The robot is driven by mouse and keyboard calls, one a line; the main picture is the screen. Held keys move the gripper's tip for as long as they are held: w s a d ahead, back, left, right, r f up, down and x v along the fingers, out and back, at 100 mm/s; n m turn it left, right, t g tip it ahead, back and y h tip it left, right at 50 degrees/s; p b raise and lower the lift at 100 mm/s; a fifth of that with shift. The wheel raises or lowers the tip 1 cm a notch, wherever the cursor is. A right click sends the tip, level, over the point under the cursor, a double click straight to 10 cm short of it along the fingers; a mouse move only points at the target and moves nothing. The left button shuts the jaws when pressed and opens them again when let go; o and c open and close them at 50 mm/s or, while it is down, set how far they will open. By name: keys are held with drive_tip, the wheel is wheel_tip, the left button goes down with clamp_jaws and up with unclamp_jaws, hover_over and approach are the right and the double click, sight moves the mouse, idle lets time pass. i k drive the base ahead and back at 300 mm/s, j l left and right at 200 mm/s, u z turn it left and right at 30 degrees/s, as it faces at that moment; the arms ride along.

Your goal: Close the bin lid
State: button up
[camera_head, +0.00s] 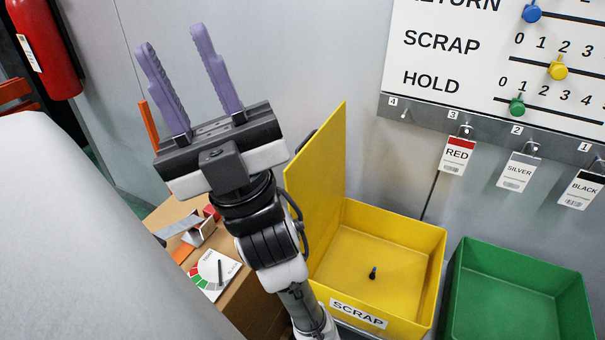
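The yellow bin (424,301) carries a white label reading SCRAP on its front. Its yellow lid (321,163) stands up, open, along the bin's left side. A small dark object (373,272) is on the bin floor. My gripper (173,77) is raised to the left of the lid, with its two purple fingers pointing up and spread apart. Nothing is between the fingers. My arm hides the lower left part of the bin and some of the lid's lower edge.
A green open bin (523,297) stands right of the yellow one. A board (480,62) with coloured pegs and hanging tags is on the wall above. A brown box (236,302) with small items stands at lower left. A red extinguisher (45,50) hangs at upper left.

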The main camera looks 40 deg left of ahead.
sight(315, 179)
drive_tip(key=k+j, duration=0.1)
drive_tip(key=k, duration=0.55)
drive_tip(key=k+j, duration=0.15)
drive_tip(key=j, duration=0.25)
drive_tip(key=k+j, duration=0.15)
drive_tip(key=j, duration=0.3)
drive_tip(key=k+j, duration=0.1)
drive_tip(key=j, duration=0.3)
drive_tip(key=k+j, duration=0.15)
drive_tip(key=j, duration=0.55)
drive_tip(key=i+j, duration=0.15)
drive_tip(key=j+z, duration=0.05)
drive_tip(key=j, duration=0.05)
